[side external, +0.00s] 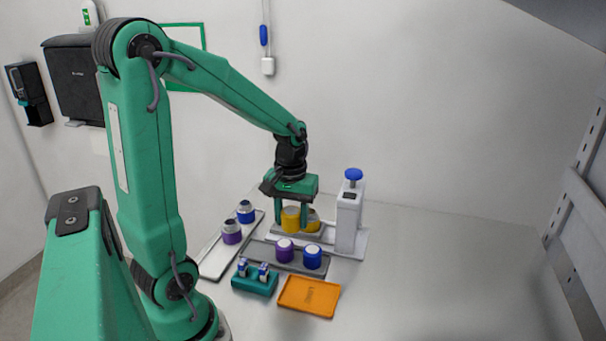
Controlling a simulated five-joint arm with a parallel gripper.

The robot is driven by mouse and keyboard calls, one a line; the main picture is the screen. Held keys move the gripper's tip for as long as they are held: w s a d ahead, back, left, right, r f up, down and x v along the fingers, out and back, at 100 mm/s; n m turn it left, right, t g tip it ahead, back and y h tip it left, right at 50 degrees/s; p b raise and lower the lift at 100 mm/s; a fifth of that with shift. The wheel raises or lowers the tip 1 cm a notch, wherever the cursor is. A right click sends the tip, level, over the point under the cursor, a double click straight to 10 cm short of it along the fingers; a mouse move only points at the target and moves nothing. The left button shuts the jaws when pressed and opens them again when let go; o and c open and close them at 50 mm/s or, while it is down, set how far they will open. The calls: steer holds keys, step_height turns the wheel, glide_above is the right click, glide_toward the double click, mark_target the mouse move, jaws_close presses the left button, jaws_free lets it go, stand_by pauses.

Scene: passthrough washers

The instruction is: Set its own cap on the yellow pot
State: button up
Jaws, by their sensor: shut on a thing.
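My gripper (291,208) points down, shut on a yellow cylinder (291,220) that looks like the yellow cap. Its fingers partly cover it. A second yellow piece (313,224), seemingly the yellow pot, is just to the right, on the grey plate in front of the white press. It is partly hidden by the held piece and the gripper. I cannot tell whether the two yellow pieces touch, or how high the held one is.
The white press (348,222) with a blue knob stands right of my gripper. A dark tray (262,256) holds purple and blue caps. A pale tray (214,258) holds purple and blue pots. A teal block (254,285) and an orange tray (309,296) lie in front. The table's right is clear.

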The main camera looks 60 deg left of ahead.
steer(key=w+a+r, duration=0.3)
steer(key=w+a, duration=0.6)
steer(key=w, duration=0.1)
steer(key=shift+a+r, duration=0.3)
steer(key=shift+a, duration=0.05)
steer(key=shift+f, duration=0.15)
steer(key=shift+f, duration=2.35)
steer(key=shift+f, duration=2)
stand_by(0.3)
stand_by(0.5)
steer(key=o, duration=1.4)
steer(key=shift+o, duration=0.2)
steer(key=shift+r, duration=0.15)
